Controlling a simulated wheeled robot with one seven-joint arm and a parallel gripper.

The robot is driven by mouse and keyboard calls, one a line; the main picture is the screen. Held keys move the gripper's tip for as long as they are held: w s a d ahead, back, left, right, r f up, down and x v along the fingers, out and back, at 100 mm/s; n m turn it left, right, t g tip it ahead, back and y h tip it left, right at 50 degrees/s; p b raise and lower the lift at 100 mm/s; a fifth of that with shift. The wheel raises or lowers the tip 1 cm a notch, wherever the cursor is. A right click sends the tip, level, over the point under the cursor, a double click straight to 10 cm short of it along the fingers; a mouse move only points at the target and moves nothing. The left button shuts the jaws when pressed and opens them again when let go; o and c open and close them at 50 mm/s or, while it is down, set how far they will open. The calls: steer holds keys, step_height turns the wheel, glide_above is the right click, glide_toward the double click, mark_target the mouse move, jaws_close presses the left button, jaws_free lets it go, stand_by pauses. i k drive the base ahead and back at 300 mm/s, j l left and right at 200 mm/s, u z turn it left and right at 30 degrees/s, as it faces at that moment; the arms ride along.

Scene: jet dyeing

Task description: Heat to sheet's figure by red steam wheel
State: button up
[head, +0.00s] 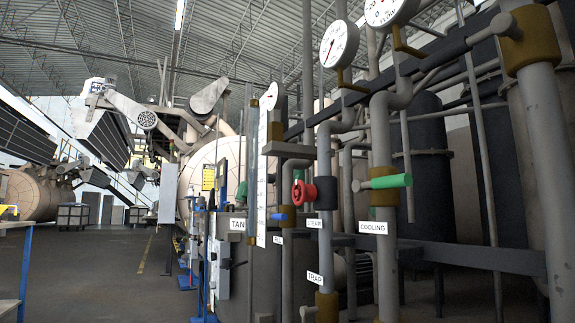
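The red steam wheel (302,192) sits on a grey vertical pipe right of the picture's middle. A white STEAM label (314,223) is just below it. A round white dial gauge (338,44) stands above on the same pipework; its reading is too small to tell. No sheet with a readable figure shows; a small yellow notice (208,178) hangs on the machine behind, its text unreadable. My gripper is not in view.
A green lever (387,181) sits above the COOLING label (373,228), right of the wheel. A blue handle (280,216) and a tall white scale (262,180) stand left of it. A TRAP label (314,277) is lower. Open floor (110,275) lies left; a blue-legged table (24,265) edges it.

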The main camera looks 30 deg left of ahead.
mark_target(307, 193)
steer(key=j+u, duration=0.15)
steer(key=u, duration=0.35)
steer(key=i+j+u, duration=0.3)
steer(key=i+u, duration=0.1)
steer(key=u, duration=0.2)
steer(key=i+j+z, duration=0.1)
steer(key=z, duration=0.3)
steer(key=i+j+z, duration=0.15)
steer(key=i+z, duration=0.15)
steer(key=z, duration=0.15)
